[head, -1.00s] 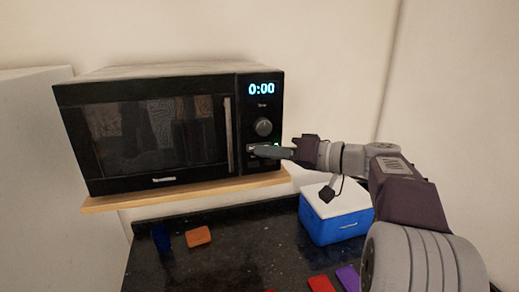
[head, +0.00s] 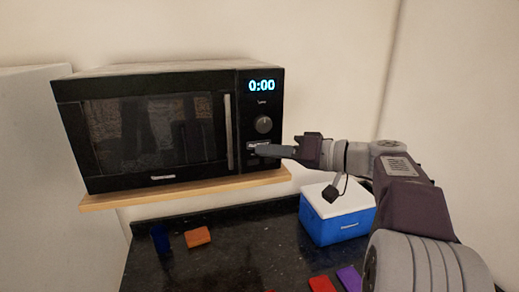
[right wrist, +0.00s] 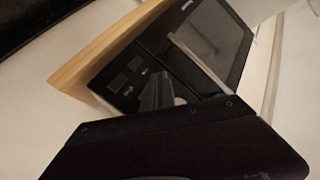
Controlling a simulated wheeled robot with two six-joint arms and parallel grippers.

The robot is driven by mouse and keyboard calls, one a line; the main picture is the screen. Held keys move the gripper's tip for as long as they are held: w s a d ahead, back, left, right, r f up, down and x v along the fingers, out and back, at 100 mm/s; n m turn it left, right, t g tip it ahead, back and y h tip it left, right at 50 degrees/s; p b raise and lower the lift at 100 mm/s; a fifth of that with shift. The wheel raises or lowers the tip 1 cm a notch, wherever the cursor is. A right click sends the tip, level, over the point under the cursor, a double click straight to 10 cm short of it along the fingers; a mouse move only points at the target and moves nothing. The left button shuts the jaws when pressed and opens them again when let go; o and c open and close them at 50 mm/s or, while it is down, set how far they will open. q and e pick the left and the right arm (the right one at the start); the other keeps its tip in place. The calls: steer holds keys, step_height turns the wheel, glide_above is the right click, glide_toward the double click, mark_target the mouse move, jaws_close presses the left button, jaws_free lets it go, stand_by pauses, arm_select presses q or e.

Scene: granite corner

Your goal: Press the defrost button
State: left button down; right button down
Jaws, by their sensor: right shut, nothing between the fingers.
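The black microwave (head: 160,128) stands closed on a wooden shelf, its display (head: 262,86) reading 0:00. Its control panel has a round knob (head: 264,124) with a pale-lettered button (head: 257,146) below it; the lettering is too small to read surely. My right gripper (head: 261,151) is shut and empty, its tips at the panel just below that lettering. Whether they touch the panel cannot be told. The fingers hide part of the lower panel. In the right wrist view, dark buttons (right wrist: 118,82) show beside the shut fingers (right wrist: 156,92). My left gripper is not in view.
The wooden shelf (head: 190,189) juts out under the microwave. On the dark granite counter below are a blue cooler with a white lid (head: 336,226), an orange block (head: 198,237), a blue block (head: 160,239), a red one (head: 321,284) and a purple one (head: 349,278).

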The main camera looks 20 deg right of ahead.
steer(key=s+b, duration=0.3)
steer(key=s, duration=0.3)
steer(key=shift+a+b, duration=0.3)
steer(key=shift+b, duration=0.1)
